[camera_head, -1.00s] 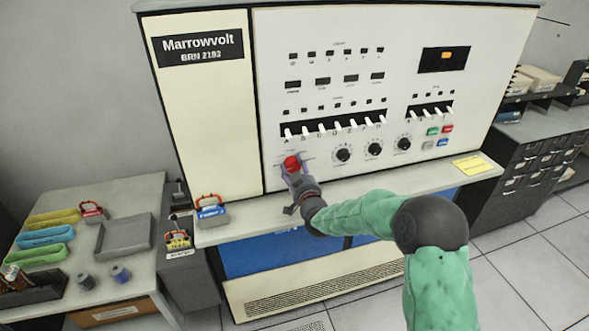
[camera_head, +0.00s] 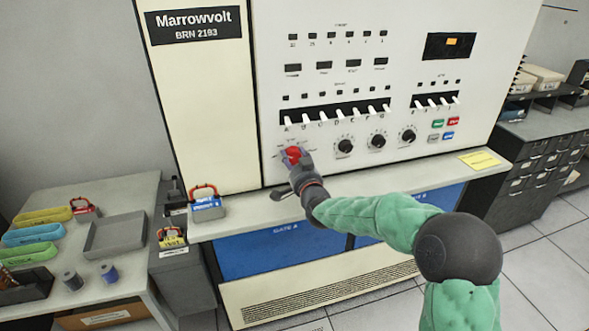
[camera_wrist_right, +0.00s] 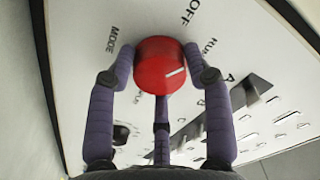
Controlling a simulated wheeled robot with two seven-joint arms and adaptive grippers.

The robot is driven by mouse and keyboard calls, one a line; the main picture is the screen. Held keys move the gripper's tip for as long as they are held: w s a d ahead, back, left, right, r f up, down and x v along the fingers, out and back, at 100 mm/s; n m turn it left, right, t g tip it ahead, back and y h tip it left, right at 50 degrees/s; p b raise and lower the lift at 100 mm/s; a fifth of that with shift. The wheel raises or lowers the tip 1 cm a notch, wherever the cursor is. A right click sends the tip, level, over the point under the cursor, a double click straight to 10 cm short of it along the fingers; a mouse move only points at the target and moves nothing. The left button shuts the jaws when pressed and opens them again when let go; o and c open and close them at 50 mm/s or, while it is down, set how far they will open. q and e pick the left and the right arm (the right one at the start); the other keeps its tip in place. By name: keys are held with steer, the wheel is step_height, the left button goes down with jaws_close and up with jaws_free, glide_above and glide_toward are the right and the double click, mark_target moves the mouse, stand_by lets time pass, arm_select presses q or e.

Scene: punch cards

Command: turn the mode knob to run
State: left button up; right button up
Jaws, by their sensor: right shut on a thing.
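The red mode knob (camera_head: 292,153) sits on the lower left of the white machine panel, below the row of white switches. In the right wrist view the knob (camera_wrist_right: 158,62) has a white pointer line that points right and slightly up, toward a label that looks like RUN (camera_wrist_right: 208,46). OFF (camera_wrist_right: 190,12) is printed above, and MODE (camera_wrist_right: 113,40) to the left. My right gripper (camera_head: 296,159) is shut on the knob, with purple fingers at its left and right sides and a third below. My left gripper is not in view.
Black dials (camera_head: 377,141) and coloured buttons (camera_head: 450,121) are to the right of the knob. A side table (camera_head: 137,187) stands left.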

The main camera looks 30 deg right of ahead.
steer(key=shift+m+b, duration=1.3)
steer(key=shift+b, duration=0.15)
steer(key=o, duration=1.2)
steer(key=v, duration=1.2)
